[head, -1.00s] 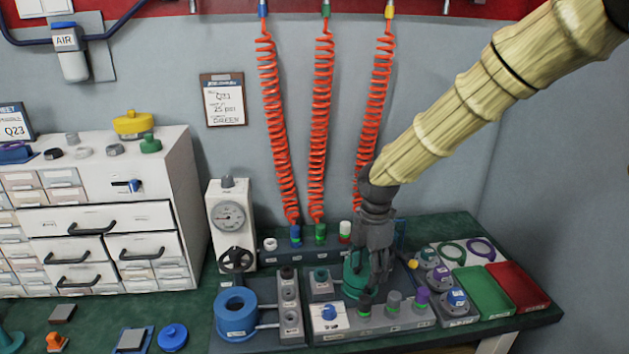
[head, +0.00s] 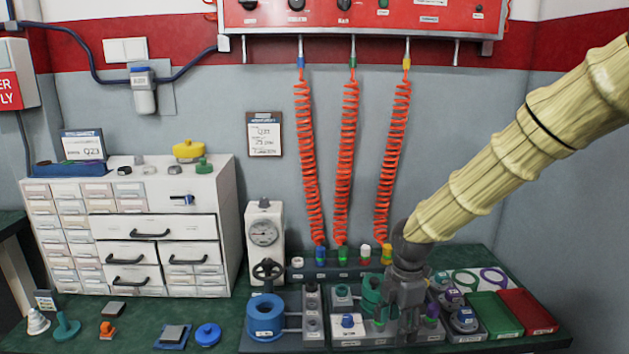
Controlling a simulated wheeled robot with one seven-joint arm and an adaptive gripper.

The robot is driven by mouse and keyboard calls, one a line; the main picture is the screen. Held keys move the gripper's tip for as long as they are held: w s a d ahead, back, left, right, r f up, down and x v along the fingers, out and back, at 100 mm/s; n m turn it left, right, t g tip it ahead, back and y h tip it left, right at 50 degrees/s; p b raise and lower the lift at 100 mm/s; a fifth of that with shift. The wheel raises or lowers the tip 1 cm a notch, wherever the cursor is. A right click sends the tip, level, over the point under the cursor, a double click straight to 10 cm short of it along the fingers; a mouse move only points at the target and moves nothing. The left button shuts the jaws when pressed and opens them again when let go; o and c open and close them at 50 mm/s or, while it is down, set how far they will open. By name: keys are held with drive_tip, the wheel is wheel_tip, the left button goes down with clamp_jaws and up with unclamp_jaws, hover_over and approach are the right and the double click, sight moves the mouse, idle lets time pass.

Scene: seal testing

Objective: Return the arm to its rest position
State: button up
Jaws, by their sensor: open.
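My gripper (head: 408,325) hangs from the yellow-sleeved arm at the right. It points down over the right part of the bench fixture. Its jaws are open, and I see nothing held between them. It stands in front of the green ring-shaped piece (head: 371,291) and hides part of the fixture and its knobs. I cannot tell whether the fingertips touch anything.
A white gauge stand (head: 263,234), blue ring fixture (head: 265,316) and white drawer cabinet (head: 150,228) stand to the left. Red coiled hoses (head: 346,160) hang behind. A green tray (head: 494,316) and red tray (head: 527,310) lie right. The front-left bench holds small parts.

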drive_tip(key=s+a+f+m+y+p, duration=0.1)
drive_tip(key=s+a+f+m+p, duration=0.1)
drive_tip(key=s+f+m, duration=0.45)
drive_tip(key=s+a+f+m+y+p, duration=0.1)
drive_tip(key=s+f+m+p, duration=0.25)
drive_tip(key=s+f, duration=0.6)
drive_tip(key=s+d+f+m+p, duration=0.1)
drive_tip(key=s+d+f+m, duration=0.1)
drive_tip(key=s, duration=0.4)
drive_tip(key=s+d+f+m+h+p, duration=0.1)
drive_tip(key=s+d+f+m+p, duration=0.1)
drive_tip(key=s+f+m, duration=0.2)
drive_tip(key=s+d+f+m+h+p, duration=0.1)
drive_tip(key=s+f+m, duration=0.3)
drive_tip(key=s, duration=0.5)
drive_tip(key=shift+s+d+m, duration=0.2)
drive_tip(key=shift+d+m, duration=0.65)
drive_tip(key=shift+m, duration=0.25)
